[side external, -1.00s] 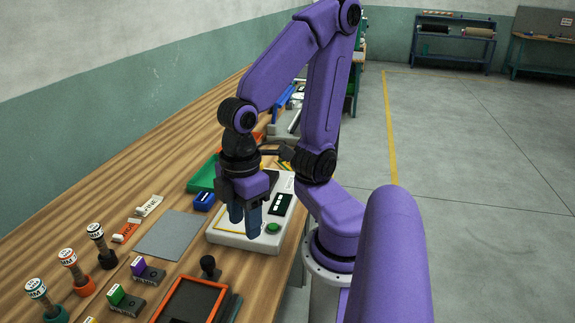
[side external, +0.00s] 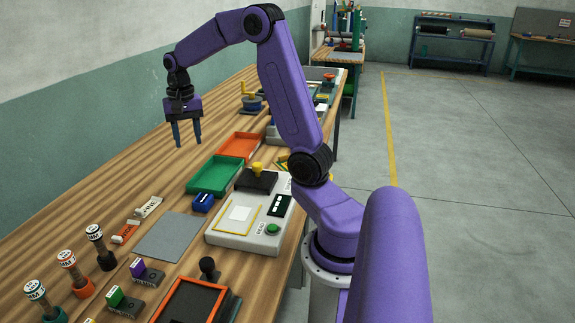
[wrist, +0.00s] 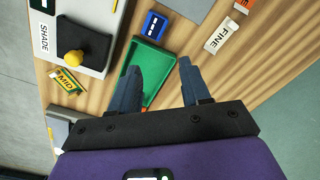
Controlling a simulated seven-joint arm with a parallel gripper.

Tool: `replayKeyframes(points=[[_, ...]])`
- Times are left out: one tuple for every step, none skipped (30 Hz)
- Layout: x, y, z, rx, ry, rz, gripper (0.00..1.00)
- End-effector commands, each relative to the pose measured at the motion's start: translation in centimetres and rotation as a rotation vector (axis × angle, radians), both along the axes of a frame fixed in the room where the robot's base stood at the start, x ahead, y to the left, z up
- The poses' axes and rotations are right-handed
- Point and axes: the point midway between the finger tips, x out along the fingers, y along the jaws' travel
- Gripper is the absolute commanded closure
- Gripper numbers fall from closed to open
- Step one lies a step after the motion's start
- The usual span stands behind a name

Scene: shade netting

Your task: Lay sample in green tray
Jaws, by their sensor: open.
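The green tray (side external: 215,190) lies on the bench, left of the tester, and looks empty; it also shows in the wrist view (wrist: 166,94), partly hidden by a finger. A small white square piece (side external: 240,213), which may be the sample, lies inside the yellow outline on the white tester. My gripper (side external: 186,142) is raised above the bench, up and left of the green tray in the side view. Its two blue fingers are apart with nothing visible between them in the wrist view (wrist: 160,68).
An orange tray (side external: 240,145) lies just beyond the green one. The tester (side external: 230,240) has a black block with a yellow knob (side external: 257,167) and a green button. A blue block (side external: 203,202), a grey sheet (side external: 170,237) and several stamps stand nearer.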

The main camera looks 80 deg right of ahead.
Motion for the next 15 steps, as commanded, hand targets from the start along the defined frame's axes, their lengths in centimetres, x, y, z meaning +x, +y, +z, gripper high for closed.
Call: replayKeyframes(points=[[0.1,-2.8,-0.2,0.001,0.003,-0.101,0.53],[0.0,-4.3,-0.3,0.001,0.003,-0.159,0.53],[-0.1,-6.4,-0.4,0.001,0.003,-0.237,0.53],[-0.3,-7.9,-0.5,0.002,0.003,-0.294,0.53],[-0.6,-9.5,-0.6,0.003,0.004,-0.353,0.53],[-1.1,-11.5,-0.8,0.004,0.005,-0.43,0.53],[-1.6,-13.1,-0.8,0.004,0.005,-0.488,0.53],[-2.1,-14.7,-1.0,0.004,0.005,-0.545,0.53],[-2.9,-16.7,-1.2,0.004,0.005,-0.623,0.53],[-3.6,-18.2,-1.3,0.005,0.006,-0.681,0.53],[-4.4,-19.7,-1.4,0.005,0.006,-0.738,0.53],[-5.5,-21.7,-1.6,0.006,0.007,-0.816,0.53],[-6.5,-23.1,-1.8,0.007,0.007,-0.874,0.53],[-7.5,-24.5,-2.0,0.007,0.007,-0.931,0.53],[-8.9,-26.2,-2.2,0.008,0.007,-1.005,0.53]])
